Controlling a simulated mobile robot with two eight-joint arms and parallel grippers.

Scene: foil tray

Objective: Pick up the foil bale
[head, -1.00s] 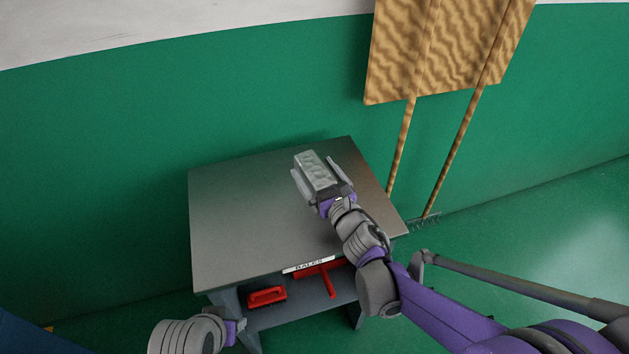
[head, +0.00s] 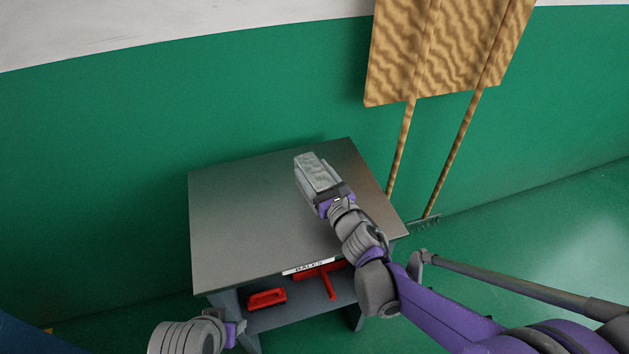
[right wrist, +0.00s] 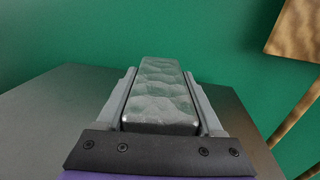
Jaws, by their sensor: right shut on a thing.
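The foil bale (head: 311,168) is a silvery, crumpled block at the right part of the grey table top (head: 240,215). My right gripper (head: 317,175) is shut on it, with one finger along each long side. In the right wrist view the bale (right wrist: 163,92) lies lengthwise between the two fingers of the gripper (right wrist: 163,100). I cannot tell whether the bale touches the table. My left arm's end shows at the bottom left of the head view, and the left gripper (head: 236,332) is only partly visible there.
The table has a "BALES" label (head: 309,267) on its front edge. A red brush (head: 267,298) and a red T-shaped tool (head: 327,280) are on the shelf below. The table's left half is clear.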

